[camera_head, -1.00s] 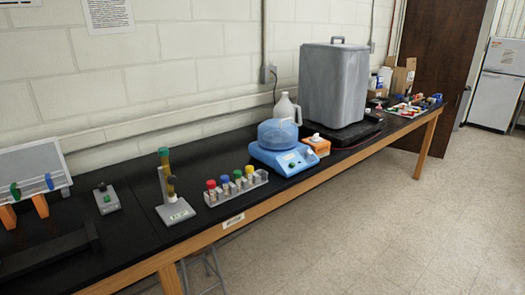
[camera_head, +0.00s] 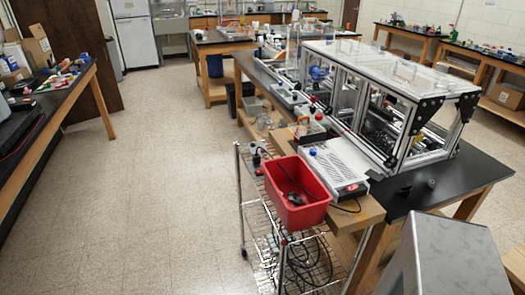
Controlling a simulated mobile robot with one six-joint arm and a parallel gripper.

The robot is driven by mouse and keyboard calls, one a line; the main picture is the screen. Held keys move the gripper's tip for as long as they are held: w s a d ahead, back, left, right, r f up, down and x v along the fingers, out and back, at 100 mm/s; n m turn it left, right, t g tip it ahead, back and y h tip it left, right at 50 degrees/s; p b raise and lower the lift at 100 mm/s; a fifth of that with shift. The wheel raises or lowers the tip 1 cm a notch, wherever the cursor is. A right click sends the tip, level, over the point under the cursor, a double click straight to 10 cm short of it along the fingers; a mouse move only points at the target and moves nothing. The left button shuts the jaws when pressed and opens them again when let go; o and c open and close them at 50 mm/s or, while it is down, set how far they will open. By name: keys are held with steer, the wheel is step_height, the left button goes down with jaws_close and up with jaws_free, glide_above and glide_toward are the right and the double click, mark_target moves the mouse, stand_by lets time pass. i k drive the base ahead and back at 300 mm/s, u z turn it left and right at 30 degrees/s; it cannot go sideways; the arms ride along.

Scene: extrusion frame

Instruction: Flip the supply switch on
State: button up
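A pale grey power supply (camera_head: 338,166) with a slotted top lies on the wooden front ledge of the bench, in front of the extrusion frame (camera_head: 385,95). At its near end is a small red part (camera_head: 353,188) that looks like its switch. It is too small to tell which way it is set. A dark cable leaves the near end of the supply. My gripper is not in view.
A red bin (camera_head: 296,192) with dark items sits on a wire cart (camera_head: 262,228) left of the supply. A grey metal box (camera_head: 440,258) stands at the bottom right. Open floor (camera_head: 150,190) lies left of the cart. Another black-topped bench (camera_head: 45,115) runs along the far left.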

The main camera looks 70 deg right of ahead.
mark_target(353, 188)
steer(key=u, duration=0.1)
steer(key=k, duration=1.1)
steer(key=z, duration=2.25)
steer(key=k, duration=0.15)
steer(key=z, duration=1.65)
